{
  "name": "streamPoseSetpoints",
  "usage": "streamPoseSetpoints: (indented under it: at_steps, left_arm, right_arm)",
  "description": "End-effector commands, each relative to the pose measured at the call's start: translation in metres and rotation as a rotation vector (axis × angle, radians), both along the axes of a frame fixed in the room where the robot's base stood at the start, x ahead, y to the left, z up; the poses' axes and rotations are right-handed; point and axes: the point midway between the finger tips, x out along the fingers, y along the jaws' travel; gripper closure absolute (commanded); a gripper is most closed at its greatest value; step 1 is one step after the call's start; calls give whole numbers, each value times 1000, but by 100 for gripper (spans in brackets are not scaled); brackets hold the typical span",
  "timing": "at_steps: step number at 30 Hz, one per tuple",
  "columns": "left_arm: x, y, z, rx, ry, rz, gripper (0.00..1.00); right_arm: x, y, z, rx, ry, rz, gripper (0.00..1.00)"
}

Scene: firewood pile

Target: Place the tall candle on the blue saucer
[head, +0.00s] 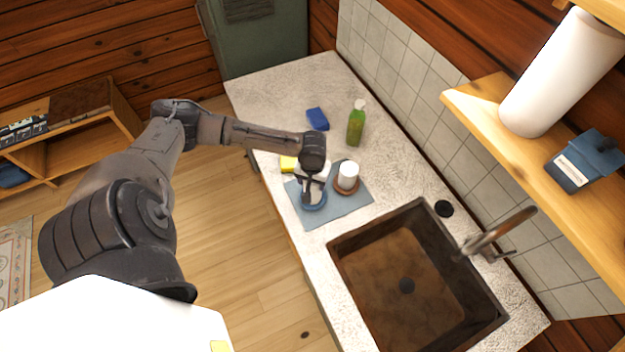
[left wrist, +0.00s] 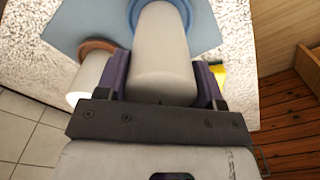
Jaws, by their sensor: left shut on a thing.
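My left gripper (head: 313,184) points down over the blue saucer (head: 313,203) on the grey-blue mat (head: 328,214). It is shut on the tall candle (left wrist: 163,55), a whitish cylinder between the two fingers in the left wrist view. In the head view the gripper hides most of the candle. In the left wrist view the blue saucer (left wrist: 186,10) shows around the candle's far end; I cannot tell whether they touch. My right gripper is not in view.
A short white candle (head: 348,171) stands on a brown saucer (head: 347,190) just right of the gripper. A yellow sponge (head: 288,163), a blue block (head: 317,118) and a green bottle (head: 356,126) are farther back. A brown sink (head: 400,285) lies in front.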

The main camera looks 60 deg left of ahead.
Motion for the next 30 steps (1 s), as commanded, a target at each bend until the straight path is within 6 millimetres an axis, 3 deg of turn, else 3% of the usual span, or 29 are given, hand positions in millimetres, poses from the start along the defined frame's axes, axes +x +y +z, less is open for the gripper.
streamPoseSetpoints:
  at_steps: [4, 5, 12, 22, 30]
  left_arm:
    - [0, 0, -2, -1, -1, 1, 73]
    - [0, 0, -3, 0, 0, 0, 37]
    - [0, 0, -2, 0, 0, 0, 14]
    - [0, 0, 2, 1, -1, 0, 13]
    - [1, 1, 45, 1, -4, 0, 13]
  right_arm:
    - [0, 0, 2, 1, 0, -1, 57]
    - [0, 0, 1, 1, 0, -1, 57]
    - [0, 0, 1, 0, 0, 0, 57]
    - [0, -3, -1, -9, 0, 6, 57]
    - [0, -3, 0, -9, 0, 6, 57]
